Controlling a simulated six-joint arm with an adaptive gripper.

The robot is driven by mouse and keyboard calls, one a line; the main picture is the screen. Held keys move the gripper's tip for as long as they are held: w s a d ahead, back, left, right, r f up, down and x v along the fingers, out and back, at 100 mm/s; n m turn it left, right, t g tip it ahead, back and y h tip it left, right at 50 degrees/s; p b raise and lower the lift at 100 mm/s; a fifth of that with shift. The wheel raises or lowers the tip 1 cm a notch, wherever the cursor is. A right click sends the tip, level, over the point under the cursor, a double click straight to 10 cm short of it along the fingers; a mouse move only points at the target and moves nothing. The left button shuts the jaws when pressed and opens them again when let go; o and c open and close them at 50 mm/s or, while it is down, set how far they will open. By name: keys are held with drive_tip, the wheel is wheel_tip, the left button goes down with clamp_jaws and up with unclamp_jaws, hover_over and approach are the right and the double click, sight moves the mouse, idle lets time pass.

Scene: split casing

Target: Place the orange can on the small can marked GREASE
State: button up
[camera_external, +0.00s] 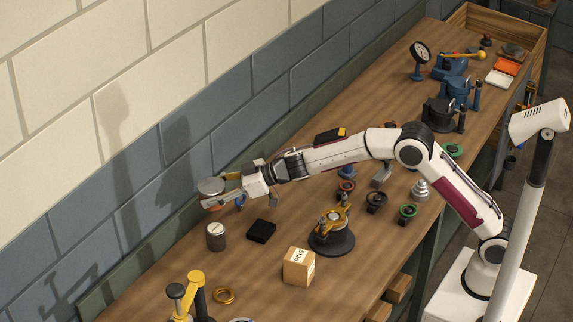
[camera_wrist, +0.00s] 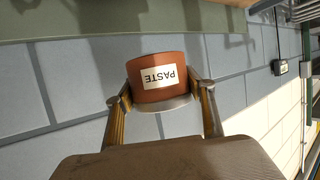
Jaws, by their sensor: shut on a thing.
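The orange can (camera_wrist: 165,62) has a white label reading PASTE, upside down in the wrist view, and a grey metal end. My gripper (camera_wrist: 162,94) is shut on it, with a finger on each side. In the external view the orange can (camera_external: 212,189) shows its grey top and a little orange below, held in the air at the end of my arm. A small dark grey can (camera_external: 215,238) with a pale top stands upright on the bench below it, a gap between them. I cannot read a GREASE mark on it.
A flat black block (camera_external: 261,231) lies right of the small can. A cardboard PINS box (camera_external: 299,267) and a round black fixture (camera_external: 331,240) stand further right. The wall is close behind.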

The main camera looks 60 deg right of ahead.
drive_tip(key=shift+f, duration=0.1)
hover_over(216, 228)
drive_tip(key=shift+f, duration=3)
drive_tip(key=shift+f, duration=1.85)
drive_tip(key=shift+f, duration=0.1)
drive_tip(key=o, duration=1.4)
drive_tip(key=shift+f, duration=0.1)
drive_tip(key=shift+o, duration=0.2)
drive_tip(key=shift+r, duration=0.2)
drive_tip(key=v, duration=1.2)
